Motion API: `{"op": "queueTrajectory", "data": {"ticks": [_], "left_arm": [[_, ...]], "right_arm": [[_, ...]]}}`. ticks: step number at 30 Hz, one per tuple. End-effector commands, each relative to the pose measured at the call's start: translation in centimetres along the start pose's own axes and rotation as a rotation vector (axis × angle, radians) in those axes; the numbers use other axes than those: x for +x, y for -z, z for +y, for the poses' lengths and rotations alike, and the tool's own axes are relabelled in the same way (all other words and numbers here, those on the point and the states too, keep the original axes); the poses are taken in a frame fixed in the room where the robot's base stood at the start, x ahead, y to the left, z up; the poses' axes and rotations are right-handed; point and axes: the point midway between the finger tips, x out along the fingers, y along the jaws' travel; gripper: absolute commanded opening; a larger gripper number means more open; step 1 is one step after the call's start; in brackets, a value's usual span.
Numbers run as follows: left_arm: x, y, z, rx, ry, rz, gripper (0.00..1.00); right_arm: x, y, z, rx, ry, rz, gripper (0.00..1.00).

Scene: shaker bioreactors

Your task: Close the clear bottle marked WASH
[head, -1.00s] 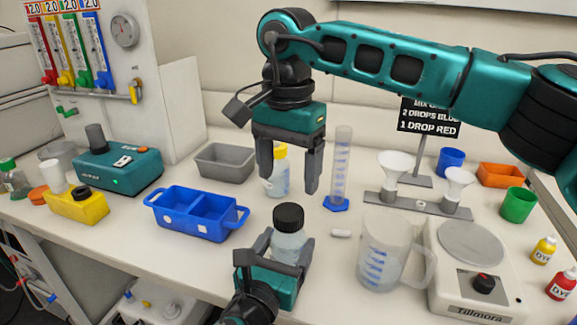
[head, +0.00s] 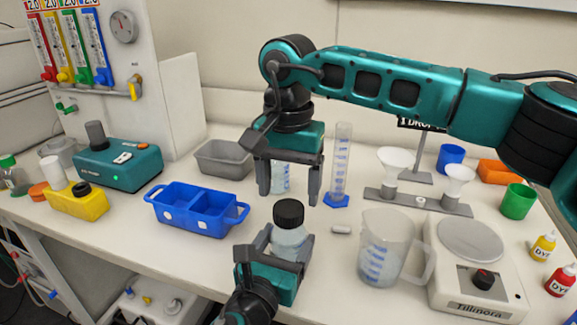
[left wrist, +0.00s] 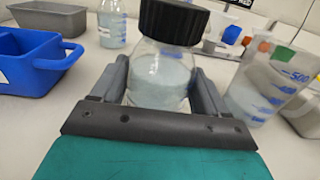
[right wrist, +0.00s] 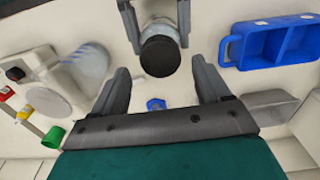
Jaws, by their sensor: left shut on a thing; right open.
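A clear bottle (head: 289,238) with a black cap (head: 289,212) on its mouth stands upright at the front middle. Its body (left wrist: 160,75) and cap (left wrist: 172,20) show in the left wrist view; no WASH marking is readable, and I cannot tell how tight the cap is. My left gripper (head: 287,246) is shut around the bottle's body. My right gripper (head: 289,196) is open, empty and pointing down, above and behind the bottle. In the right wrist view the cap (right wrist: 160,55) lies just beyond and between its fingers, apart from them.
A second bottle (head: 281,178) stands behind my right gripper, its top hidden. A graduated cylinder (head: 341,165) is right of it. A blue two-part tray (head: 200,223) stands left, a measuring jug (head: 380,250) and a scale (head: 470,285) right. A small white bar (head: 342,229) lies beside the bottle.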

Motion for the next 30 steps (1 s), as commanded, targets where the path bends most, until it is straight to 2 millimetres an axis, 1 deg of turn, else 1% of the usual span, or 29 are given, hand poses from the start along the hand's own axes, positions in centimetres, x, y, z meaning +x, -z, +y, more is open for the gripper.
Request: {"op": "queueTrajectory", "data": {"ticks": [1,3,6,9,13,20,30], "left_arm": [[0.0,0.0,0.0,0.0,0.0,0.0,0.0],[0.0,0.0,0.0,0.0,0.0,0.0,0.0],[0.0,0.0,0.0,0.0,0.0,0.0,0.0],[0.0,0.0,0.0,0.0,0.0,0.0,0.0],[0.0,0.0,0.0,0.0,0.0,0.0,0.0],[0.0,0.0,0.0,0.0,0.0,0.0,0.0],[0.0,0.0,0.0,0.0,0.0,0.0,0.0]], "right_arm": [[0.9,0.0,0.0,0.0,-0.001,-0.002,0.76],[1.9,0.0,0.1,0.001,-0.001,-0.002,0.76],[3.1,0.0,0.0,0.001,-0.001,-0.001,0.76],[3.8,0.0,0.0,0.001,0.0,0.0,0.76],[4.2,0.0,0.0,0.0,0.001,0.001,0.76],[4.2,0.0,0.0,0.0,0.001,0.001,0.76],[4.2,0.0,0.0,0.0,0.001,0.001,0.44]]}}
